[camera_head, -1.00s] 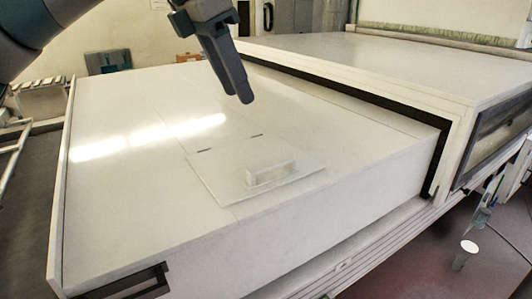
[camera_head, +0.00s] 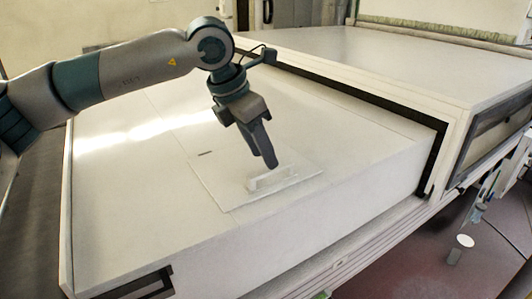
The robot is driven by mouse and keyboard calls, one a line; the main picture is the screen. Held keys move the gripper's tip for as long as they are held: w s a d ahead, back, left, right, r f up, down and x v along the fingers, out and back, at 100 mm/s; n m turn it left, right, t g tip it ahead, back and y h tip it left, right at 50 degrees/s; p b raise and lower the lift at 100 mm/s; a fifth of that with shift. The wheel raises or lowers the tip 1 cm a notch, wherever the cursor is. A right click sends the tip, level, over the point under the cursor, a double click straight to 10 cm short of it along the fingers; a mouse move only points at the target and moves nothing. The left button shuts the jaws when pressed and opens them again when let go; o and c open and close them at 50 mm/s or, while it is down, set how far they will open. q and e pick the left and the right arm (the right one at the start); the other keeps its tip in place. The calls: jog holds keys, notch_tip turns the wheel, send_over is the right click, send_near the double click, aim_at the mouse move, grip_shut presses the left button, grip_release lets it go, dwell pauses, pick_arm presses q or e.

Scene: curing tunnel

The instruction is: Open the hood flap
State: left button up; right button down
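The hood flap (camera_head: 222,190) is a pale panel lying flat and closed in the top of the white hood (camera_head: 110,215). A raised white bar handle (camera_head: 268,179) stands near the flap's front edge. My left gripper (camera_head: 268,163) points down just above and behind the handle, its fingertips very close to it in the picture. I cannot tell whether they touch it. The fingers overlap from this angle, so their gap is hidden. The gripper and wrist cover part of the flap's back edge; one dark hinge mark (camera_head: 205,153) shows there. My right gripper is not in view.
A taller white tunnel section (camera_head: 400,65) with a black-edged opening (camera_head: 436,150) adjoins the hood at the back right. A dark bracket (camera_head: 130,285) sits on the hood's front left. The hood top around the flap is clear.

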aim_at(266, 170)
pick_arm(q)
jog(key=shift+p+x, duration=0.35)
jog(key=shift+x, duration=1.2)
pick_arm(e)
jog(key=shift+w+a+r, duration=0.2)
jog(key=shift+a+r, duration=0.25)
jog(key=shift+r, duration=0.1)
pick_arm(q)
grip_shut()
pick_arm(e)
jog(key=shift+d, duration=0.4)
pick_arm(q)
jog(key=shift+r, duration=0.1)
